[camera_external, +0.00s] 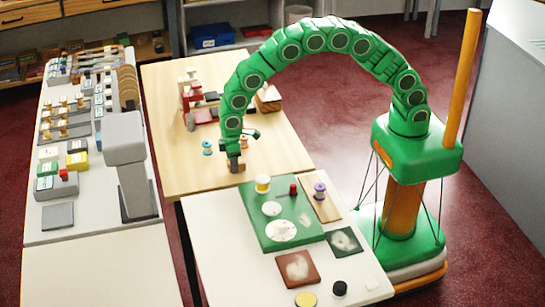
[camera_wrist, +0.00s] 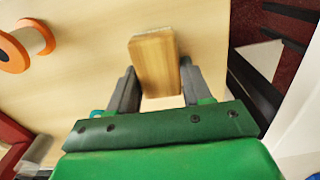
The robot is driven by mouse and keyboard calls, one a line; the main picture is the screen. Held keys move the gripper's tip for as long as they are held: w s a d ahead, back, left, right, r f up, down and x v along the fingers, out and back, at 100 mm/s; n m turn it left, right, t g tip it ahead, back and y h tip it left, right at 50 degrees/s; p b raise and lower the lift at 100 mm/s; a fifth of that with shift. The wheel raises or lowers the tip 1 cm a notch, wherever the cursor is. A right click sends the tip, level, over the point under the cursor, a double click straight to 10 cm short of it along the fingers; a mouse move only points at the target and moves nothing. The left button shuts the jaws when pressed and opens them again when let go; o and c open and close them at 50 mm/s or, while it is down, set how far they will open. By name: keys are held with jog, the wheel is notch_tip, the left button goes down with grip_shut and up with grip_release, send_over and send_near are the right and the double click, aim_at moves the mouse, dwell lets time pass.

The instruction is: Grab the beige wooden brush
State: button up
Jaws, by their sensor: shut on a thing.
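The beige wooden brush (camera_wrist: 153,62) is a pale wooden block with a lighter, bristle-like far edge in the wrist view. It sits between the two dark fingers of my gripper (camera_wrist: 157,84), which is shut on it. In the external view my gripper (camera_external: 235,158) points down at the near right part of the wooden table, with the brush (camera_external: 238,167) small and partly hidden at its fingertips. I cannot tell whether the brush touches the tabletop.
An orange-rimmed spool (camera_wrist: 28,46) lies near my gripper; a teal spool (camera_external: 207,147) stands left of it. A red and white device (camera_external: 188,92) stands farther back. The white table (camera_external: 210,230) in front holds a green board (camera_external: 262,238). A grey post (camera_external: 130,165) stands left.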

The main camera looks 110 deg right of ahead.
jog(key=shift+r, duration=0.15)
jog(key=shift+c, duration=0.4)
jog(key=shift+r, duration=0.25)
notch_tip(320, 180, up, 2)
jog(key=shift+r, duration=0.1)
jog(key=s+r, duration=1)
jog(key=s, duration=0.4)
jog(key=shift+a, duration=0.3)
